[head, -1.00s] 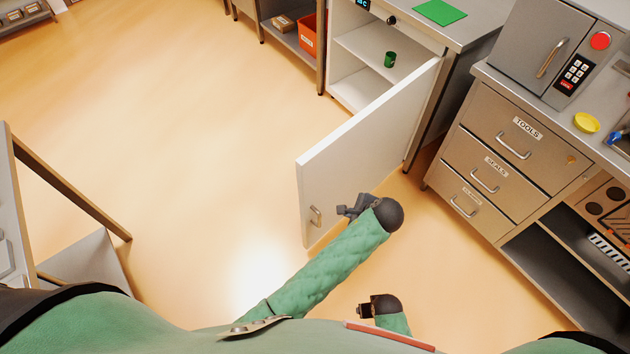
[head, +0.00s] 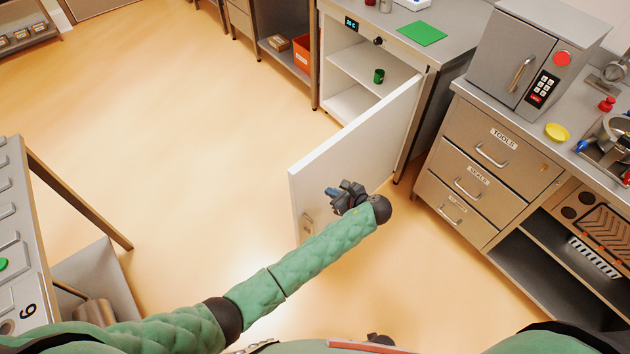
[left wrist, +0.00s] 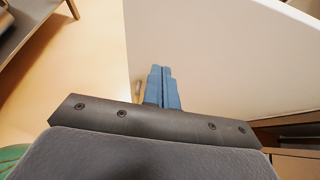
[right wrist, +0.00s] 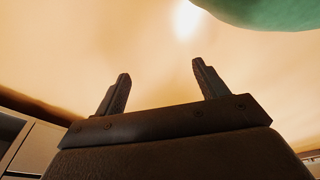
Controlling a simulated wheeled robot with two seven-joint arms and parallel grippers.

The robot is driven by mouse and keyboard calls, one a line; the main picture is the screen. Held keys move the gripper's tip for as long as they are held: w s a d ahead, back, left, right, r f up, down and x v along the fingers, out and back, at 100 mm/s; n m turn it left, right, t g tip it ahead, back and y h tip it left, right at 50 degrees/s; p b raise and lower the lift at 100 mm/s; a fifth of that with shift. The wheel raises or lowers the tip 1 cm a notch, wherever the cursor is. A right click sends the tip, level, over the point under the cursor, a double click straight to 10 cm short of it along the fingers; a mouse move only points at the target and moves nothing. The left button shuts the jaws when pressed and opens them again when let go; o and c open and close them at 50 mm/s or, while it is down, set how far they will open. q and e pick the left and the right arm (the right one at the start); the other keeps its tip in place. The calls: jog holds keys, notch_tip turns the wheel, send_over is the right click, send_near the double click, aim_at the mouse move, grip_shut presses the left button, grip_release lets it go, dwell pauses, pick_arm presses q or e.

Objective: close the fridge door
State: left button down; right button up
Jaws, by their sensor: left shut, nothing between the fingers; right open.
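The fridge is under the counter, and its white door (head: 355,150) stands wide open toward me. Inside the fridge (head: 352,72) a green cup (head: 379,75) sits on a shelf. A small handle (head: 307,226) is on the door's outer face near its free edge. My left gripper (head: 333,192) is shut and empty in front of the door's outer face. In the left wrist view its blue fingertips (left wrist: 162,85) are together, with the door's white panel (left wrist: 220,60) just beyond; I cannot tell whether they touch. My right gripper (right wrist: 160,88) is open and empty, pointing at the floor.
Open floor (head: 170,120) lies left of the door.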

aim_at(309, 180)
pick_arm(q)
jog(key=p+x, duration=0.1)
jog(key=x, duration=0.1)
jog(key=r+p+x, duration=0.1)
jog(key=x, duration=0.4)
jog(key=shift+w+a+r+p, duration=0.15)
jog(key=shift+w+a+p, duration=0.2)
jog(key=shift+p, duration=0.05)
jog(key=shift+w+a, duration=0.35)
pick_arm(e)
jog(key=s+d+f, duration=0.2)
jog(key=s+f, duration=0.1)
jog(key=s, duration=0.3)
jog(key=shift+d+f, duration=0.15)
jog(key=shift+f, duration=0.1)
jog(key=shift+s, duration=0.1)
